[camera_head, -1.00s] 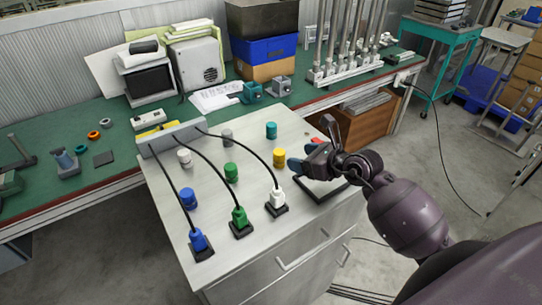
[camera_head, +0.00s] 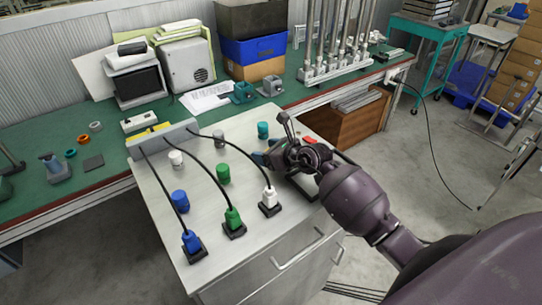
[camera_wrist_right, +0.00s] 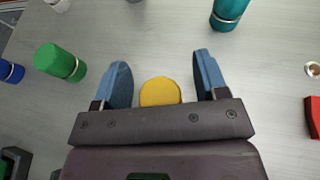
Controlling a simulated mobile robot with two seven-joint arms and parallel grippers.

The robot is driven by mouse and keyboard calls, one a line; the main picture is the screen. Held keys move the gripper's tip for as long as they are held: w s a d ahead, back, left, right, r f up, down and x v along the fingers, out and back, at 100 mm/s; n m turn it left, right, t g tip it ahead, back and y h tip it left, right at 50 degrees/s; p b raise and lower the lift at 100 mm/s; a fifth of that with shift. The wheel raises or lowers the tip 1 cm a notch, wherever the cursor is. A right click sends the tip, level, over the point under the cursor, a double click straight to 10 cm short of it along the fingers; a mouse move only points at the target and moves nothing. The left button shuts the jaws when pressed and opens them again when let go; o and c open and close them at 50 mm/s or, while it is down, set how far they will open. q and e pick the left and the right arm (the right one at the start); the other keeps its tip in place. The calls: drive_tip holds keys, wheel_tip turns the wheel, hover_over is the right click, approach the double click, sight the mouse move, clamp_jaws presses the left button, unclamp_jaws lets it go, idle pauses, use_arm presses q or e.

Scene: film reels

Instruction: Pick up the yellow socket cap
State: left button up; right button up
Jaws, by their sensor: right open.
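The yellow socket cap (camera_wrist_right: 160,92) shows in the right wrist view between the two blue fingers of my right gripper (camera_wrist_right: 163,64). The fingers are apart, with a gap on each side of the cap. The cap's lower part in that view is hidden by the gripper body. In the head view my right gripper (camera_head: 262,158) is low over the right part of the grey cabinet top and hides the yellow cap. My left gripper is not in view.
Near the gripper are a teal cap (camera_head: 263,130), a green cap (camera_head: 223,173) and a grey cap (camera_head: 218,137). White (camera_head: 175,158) and blue (camera_head: 180,201) caps stand further left. Black cables run to blue (camera_head: 192,241), green (camera_head: 233,219) and white (camera_head: 269,198) plugs.

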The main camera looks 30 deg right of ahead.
drive_tip(key=shift+c, duration=0.3)
drive_tip(key=c, duration=0.9)
drive_tip(key=shift+c, duration=0.2)
